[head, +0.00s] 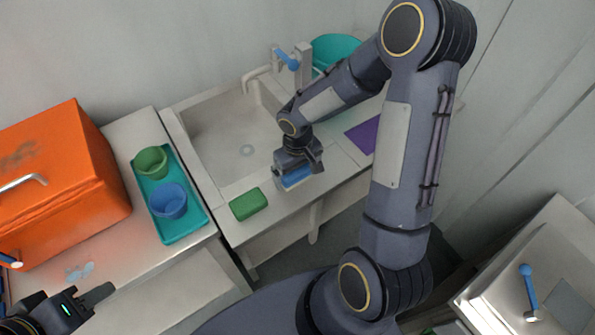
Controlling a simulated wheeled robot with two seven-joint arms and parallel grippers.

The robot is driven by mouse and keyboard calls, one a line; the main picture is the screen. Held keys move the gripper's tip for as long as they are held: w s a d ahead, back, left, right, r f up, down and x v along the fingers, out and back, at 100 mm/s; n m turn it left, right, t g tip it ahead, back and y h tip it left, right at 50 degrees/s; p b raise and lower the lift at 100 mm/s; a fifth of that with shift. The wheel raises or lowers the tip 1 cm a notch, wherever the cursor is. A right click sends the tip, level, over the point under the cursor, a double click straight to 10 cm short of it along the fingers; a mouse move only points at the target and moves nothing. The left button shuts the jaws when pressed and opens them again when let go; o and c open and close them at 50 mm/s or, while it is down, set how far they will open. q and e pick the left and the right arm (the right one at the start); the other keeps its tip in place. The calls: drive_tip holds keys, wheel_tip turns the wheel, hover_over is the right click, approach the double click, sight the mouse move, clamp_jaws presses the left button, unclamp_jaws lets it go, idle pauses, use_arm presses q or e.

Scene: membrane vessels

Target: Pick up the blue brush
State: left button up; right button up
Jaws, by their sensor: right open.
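The blue brush (296,178), a small blue block, lies on the white counter at the front edge of the sink. My right gripper (299,168) is open and points down right at the brush. Its jaws and wrist hide part of the brush, and I cannot tell whether they touch it.
A green block (248,204) lies left of the brush. A teal tray (183,236) holds a green cup (151,162) and a blue cup (168,201). An orange box (70,190) stands left. The sink (235,130) has a blue-handled tap (287,60). A purple mat (364,135) lies right.

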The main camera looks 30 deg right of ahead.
drive_tip(key=shift+f, duration=0.25)
drive_tip(key=c, duration=0.7)
drive_tip(key=shift+r, duration=0.1)
drive_tip(key=shift+r, duration=0.2)
wheel_tip(320, 180, up, 2)
drive_tip(key=shift+r, duration=0.1)
drive_tip(key=shift+s+a+r+b, duration=0.55)
drive_tip(key=shift+s+a+r, duration=0.95)
drive_tip(key=shift+s+r, duration=0.25)
drive_tip(key=shift+s+a+r+b, duration=0.5)
drive_tip(key=shift+s+a+r, duration=1.15)
drive_tip(key=shift+s, duration=0.25)
drive_tip(key=shift+s+a+r+b, duration=0.55)
drive_tip(key=shift+s+a+r, duration=0.85)
drive_tip(key=shift+s+r, duration=0.4)
